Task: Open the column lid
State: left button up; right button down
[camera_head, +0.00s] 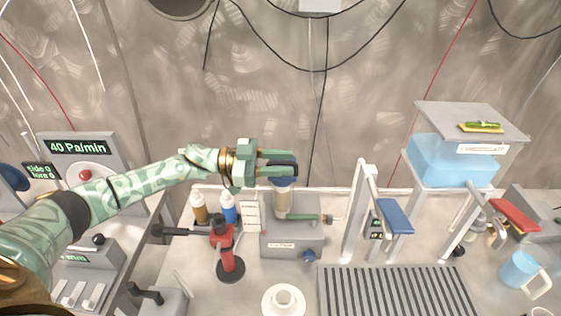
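A pale beige column (282,203) stands upright on a grey box (290,240) near the middle of the bench. A dark blue cap (283,181) shows at the column's top, partly hidden by my gripper. My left gripper (284,163) reaches in from the left and sits right at the column's top. Its two green fingers point right, one above the other in the picture, with a dark part between and around their ends. I cannot tell whether that dark part is finger pad or lid, or whether the fingers touch the cap. My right gripper is not in view.
A red stand with a black handle (226,250) and brown and blue bottles (228,207) are left of the column. A white cup (284,298) is in front. A white lever frame with blue handle (395,216), slotted tray (395,290) and light blue tank (450,160) are right.

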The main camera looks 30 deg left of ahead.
pick_arm(q)
grip_shut()
jog(key=shift+r, duration=0.15)
